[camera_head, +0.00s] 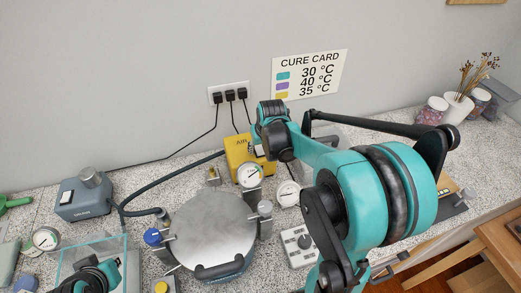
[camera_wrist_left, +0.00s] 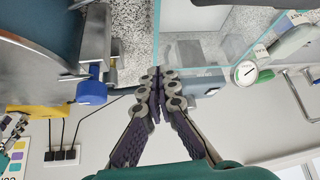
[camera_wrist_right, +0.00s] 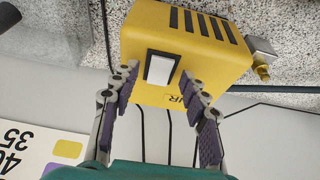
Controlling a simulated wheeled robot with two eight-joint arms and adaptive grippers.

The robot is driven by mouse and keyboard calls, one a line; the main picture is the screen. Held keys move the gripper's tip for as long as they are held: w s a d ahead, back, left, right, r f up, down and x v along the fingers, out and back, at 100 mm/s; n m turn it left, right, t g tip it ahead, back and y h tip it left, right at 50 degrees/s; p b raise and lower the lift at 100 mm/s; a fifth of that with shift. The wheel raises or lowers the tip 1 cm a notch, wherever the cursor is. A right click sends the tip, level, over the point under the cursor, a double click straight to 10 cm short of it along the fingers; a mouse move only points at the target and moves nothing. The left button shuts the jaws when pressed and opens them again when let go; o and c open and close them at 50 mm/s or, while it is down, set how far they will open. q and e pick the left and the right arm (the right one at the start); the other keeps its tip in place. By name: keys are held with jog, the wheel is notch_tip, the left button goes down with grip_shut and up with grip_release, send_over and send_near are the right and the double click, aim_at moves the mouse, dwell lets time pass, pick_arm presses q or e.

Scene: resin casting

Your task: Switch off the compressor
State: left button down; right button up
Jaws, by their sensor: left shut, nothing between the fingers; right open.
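The compressor is a yellow box (camera_head: 236,162) behind the round metal chamber, partly hidden by my right arm in the head view. In the right wrist view the compressor (camera_wrist_right: 202,52) fills the upper middle, with a vent grille and a white rocker switch (camera_wrist_right: 160,69) in a black frame. My right gripper (camera_wrist_right: 163,87) is open, its fingertips on either side of the switch with nothing between them. I cannot tell whether they touch the box, or the rocker's setting. My left gripper (camera_wrist_left: 158,88) is shut and empty, near the clear case.
The round metal chamber (camera_head: 212,225) with clamps and gauges stands in the middle. A blue-grey pump (camera_head: 84,200) is at left, with a clear case (camera_head: 66,256) in front. A grey control box (camera_head: 298,245) stands right of the chamber. Black cables run to wall sockets (camera_head: 229,94).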

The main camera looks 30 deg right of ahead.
jog(key=shift+f, duration=0.2)
grip_shut()
pick_arm(q)
jog(key=shift+s+r+p, duration=0.1)
jog(key=shift+r+p, duration=0.35)
pick_arm(e)
jog(key=shift+w+r+g, duration=0.2)
jog(key=shift+w+g, duration=0.1)
jog(key=shift+g, duration=0.2)
pick_arm(q)
jog(key=shift+r, duration=0.15)
pick_arm(e)
jog(key=shift+w+d+g+y, duration=0.15)
jog(key=shift+g+y, duration=0.15)
jog(key=shift+g, duration=0.5)
grip_release()
